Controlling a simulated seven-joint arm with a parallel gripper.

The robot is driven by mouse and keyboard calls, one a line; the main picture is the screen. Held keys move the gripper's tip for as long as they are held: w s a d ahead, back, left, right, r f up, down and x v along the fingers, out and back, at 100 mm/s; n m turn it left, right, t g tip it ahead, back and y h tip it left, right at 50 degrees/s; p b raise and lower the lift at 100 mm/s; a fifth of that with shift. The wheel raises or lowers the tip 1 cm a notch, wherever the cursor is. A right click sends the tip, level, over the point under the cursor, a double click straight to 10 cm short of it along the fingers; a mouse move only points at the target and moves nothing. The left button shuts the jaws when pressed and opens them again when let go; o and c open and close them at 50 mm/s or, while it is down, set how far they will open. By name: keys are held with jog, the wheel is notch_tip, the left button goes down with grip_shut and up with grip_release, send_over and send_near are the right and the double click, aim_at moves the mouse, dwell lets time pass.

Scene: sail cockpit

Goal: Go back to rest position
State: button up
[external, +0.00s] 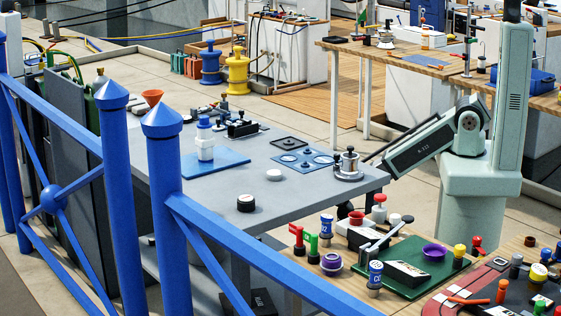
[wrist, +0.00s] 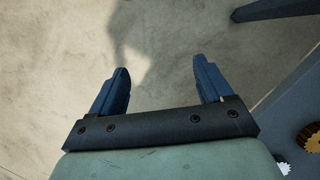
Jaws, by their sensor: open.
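My gripper (wrist: 161,68) is open in the wrist view. Its two dark blue fingers stand apart with nothing between them, above bare pale floor (wrist: 160,35). In the external view my pale green arm (external: 420,145) reaches from its column at the right toward the right end of the grey table (external: 225,180). The fingers cannot be made out clearly there. No held object shows in either view.
A metal fitting with a knob (external: 347,165) stands at the grey table's right corner. A wooden bench at the front right carries a green tray (external: 430,290) and several small parts. A blue railing (external: 165,190) crosses the foreground. A gold gear (wrist: 310,138) shows at the wrist view's right edge.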

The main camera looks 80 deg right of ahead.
jog(key=s+a+g, duration=0.1)
jog(key=s+a, duration=0.1)
jog(key=s, duration=0.4)
jog(key=s+a+f+g, duration=0.1)
jog(key=s+a, duration=0.2)
jog(key=s, duration=0.3)
jog(key=s+a+g, duration=0.1)
jog(key=s+a, duration=0.1)
jog(key=s, duration=0.4)
jog(key=shift+s+a+f+n, duration=0.15)
jog(key=shift+s+a+n, duration=0.1)
jog(key=shift+s+n, duration=0.1)
